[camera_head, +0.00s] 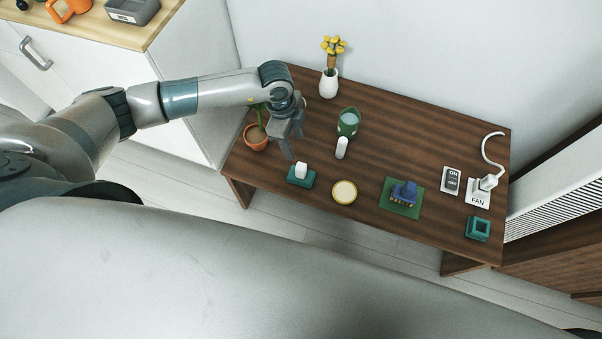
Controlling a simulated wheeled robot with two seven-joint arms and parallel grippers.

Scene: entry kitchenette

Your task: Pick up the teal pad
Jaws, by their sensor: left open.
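A small teal pad (301,183) lies near the front left edge of the wooden table, with a white rounded piece (301,170) on top of it. Another teal square piece (478,228) with a raised, dark-centred top sits at the table's front right corner. My left gripper (292,146) is open and points down, above and a little behind the pad with the white piece. It appears apart from it, with nothing visible between its fingers. My right gripper is out of view.
A potted plant (256,138) stands left of my gripper, partly hidden behind it. A green cup (348,122), white cylinder (341,148), yellow-topped round dish (344,192) and green mat (414,211) with a blue piece are to the right. A flower vase (329,84) stands behind.

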